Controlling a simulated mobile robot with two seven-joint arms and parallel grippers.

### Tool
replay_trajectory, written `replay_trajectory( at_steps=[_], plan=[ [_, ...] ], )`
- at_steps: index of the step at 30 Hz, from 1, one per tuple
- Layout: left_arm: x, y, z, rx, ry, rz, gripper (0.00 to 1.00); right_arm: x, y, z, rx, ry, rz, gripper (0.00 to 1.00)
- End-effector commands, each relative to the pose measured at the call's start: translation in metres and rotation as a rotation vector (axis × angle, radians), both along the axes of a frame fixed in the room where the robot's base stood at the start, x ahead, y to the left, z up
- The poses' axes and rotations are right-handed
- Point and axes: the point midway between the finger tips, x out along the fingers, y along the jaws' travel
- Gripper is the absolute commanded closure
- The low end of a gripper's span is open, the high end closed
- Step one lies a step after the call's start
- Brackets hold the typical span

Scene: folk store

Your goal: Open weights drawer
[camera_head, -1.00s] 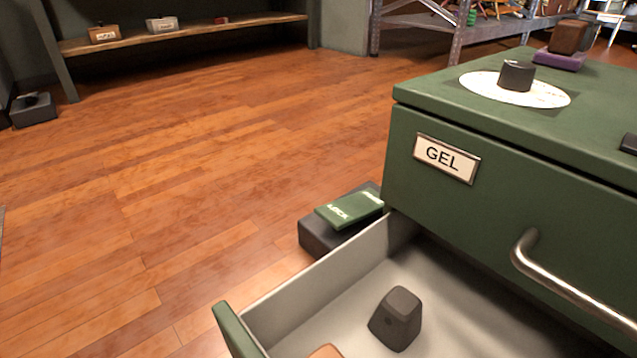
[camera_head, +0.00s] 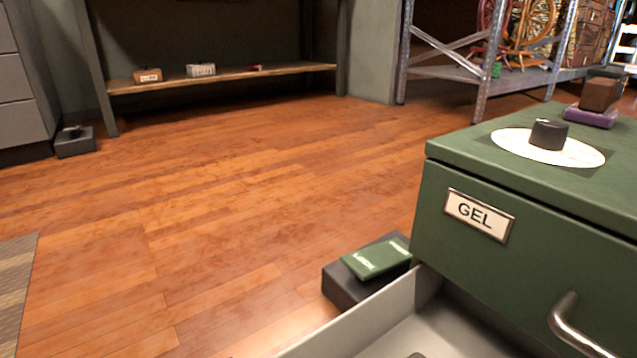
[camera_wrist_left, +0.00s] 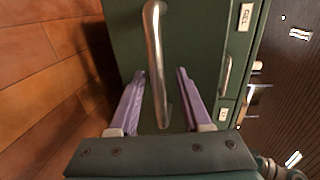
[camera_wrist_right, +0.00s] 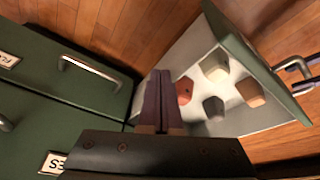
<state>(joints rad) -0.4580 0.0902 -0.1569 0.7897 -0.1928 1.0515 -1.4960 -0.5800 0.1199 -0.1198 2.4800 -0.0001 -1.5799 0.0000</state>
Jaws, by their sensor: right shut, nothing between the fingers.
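The green cabinet (camera_head: 520,255) stands at the right in the head view. Its drawer labelled GEL (camera_head: 479,215) is shut. Below that a drawer (camera_head: 395,310) with pale inner walls is pulled out. The right wrist view shows its inside, with several tapered blocks such as a white one (camera_wrist_right: 214,66) and a grey one (camera_wrist_right: 213,108). My left gripper (camera_wrist_left: 160,85) is open, with the open drawer's metal handle (camera_wrist_left: 154,40) between its fingers. My right gripper (camera_wrist_right: 160,80) is shut and empty, near the open drawer. The open drawer's own label is not readable.
A dark box with a green pedal-like top (camera_head: 376,260) sits on the floor beside the open drawer. A round white dial with a black knob (camera_head: 548,135) lies on the cabinet top. A low wooden shelf (camera_head: 225,82) stands at the back.

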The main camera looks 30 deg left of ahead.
Motion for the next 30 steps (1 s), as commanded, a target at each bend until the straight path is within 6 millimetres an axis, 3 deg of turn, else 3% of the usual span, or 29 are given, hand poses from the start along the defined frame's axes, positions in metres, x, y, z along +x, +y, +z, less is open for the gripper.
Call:
replay_trajectory(
  at_steps=[8,21,30],
  plan=[
    [-0.004,0.001,0.000,0.001,0.004,0.000,0.52,0.000,0.000,0.001,0.000,-0.001,0.000,1.00],
    [-0.076,0.028,0.016,0.002,0.006,0.000,0.52,0.000,0.000,0.009,0.000,-0.001,0.000,1.00],
    [-0.092,0.033,0.020,0.000,0.001,0.000,0.52,0.000,0.000,0.009,0.000,0.000,0.000,1.00]
  ],
)
